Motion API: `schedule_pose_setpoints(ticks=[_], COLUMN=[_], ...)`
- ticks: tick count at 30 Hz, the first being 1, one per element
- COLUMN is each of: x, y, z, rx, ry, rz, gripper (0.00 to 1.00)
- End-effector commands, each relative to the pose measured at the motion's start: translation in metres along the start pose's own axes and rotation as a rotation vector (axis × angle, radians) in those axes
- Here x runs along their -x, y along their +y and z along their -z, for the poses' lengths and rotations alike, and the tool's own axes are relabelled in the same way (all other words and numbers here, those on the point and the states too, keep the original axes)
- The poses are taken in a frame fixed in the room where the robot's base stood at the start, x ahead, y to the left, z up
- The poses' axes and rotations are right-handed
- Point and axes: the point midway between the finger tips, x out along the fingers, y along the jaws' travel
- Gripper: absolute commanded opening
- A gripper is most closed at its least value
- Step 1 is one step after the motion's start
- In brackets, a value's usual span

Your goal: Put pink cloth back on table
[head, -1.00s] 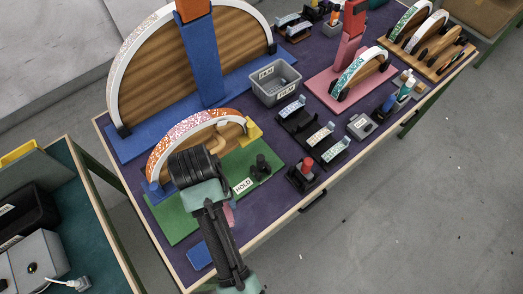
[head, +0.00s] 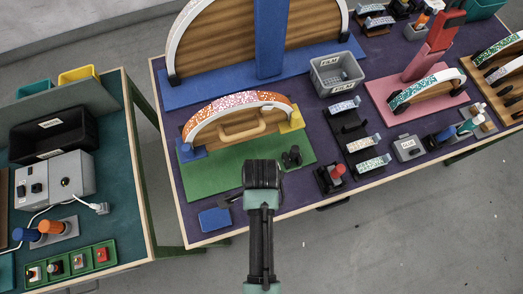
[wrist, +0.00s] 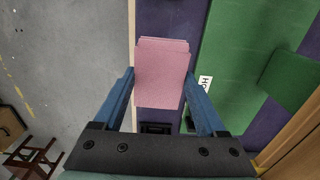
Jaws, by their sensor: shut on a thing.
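In the wrist view, the pink cloth (wrist: 162,62), a folded flat square, is between the blue fingers of my gripper (wrist: 160,88), which is shut on it. The cloth appears over the purple strip of the table (wrist: 172,18), close to its pale wooden edge. Its height above the table is hard to tell. In the head view, my arm's dark end hangs over the front of the purple table (head: 190,230), and the fingers and the cloth are hidden behind it.
A green board (head: 205,180) with an orange-and-white arch (head: 240,103) lies just behind my arm. A blue pad (head: 214,219) lies at the front left corner. A black rack (head: 350,130) and a red-topped device (head: 333,176) are to the right. Bare floor lies in front.

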Motion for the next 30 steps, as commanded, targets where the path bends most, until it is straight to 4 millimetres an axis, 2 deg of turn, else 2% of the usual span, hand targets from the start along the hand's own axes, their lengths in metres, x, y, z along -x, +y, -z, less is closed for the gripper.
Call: schedule_pose_setpoints(ticks=[4,11,18,30], x=[-0.025,-0.045,-0.075,-0.081], y=[0.001,0.0,0.0,0.0], z=[0.0,0.0,0.0,0.0], rx=[0.002,0.003,0.003,0.003], ry=[-0.001,0.0,0.0,0.001], rz=[-0.003,-0.002,-0.001,0.0], gripper=[0.29,0.29,0.29,0.29])
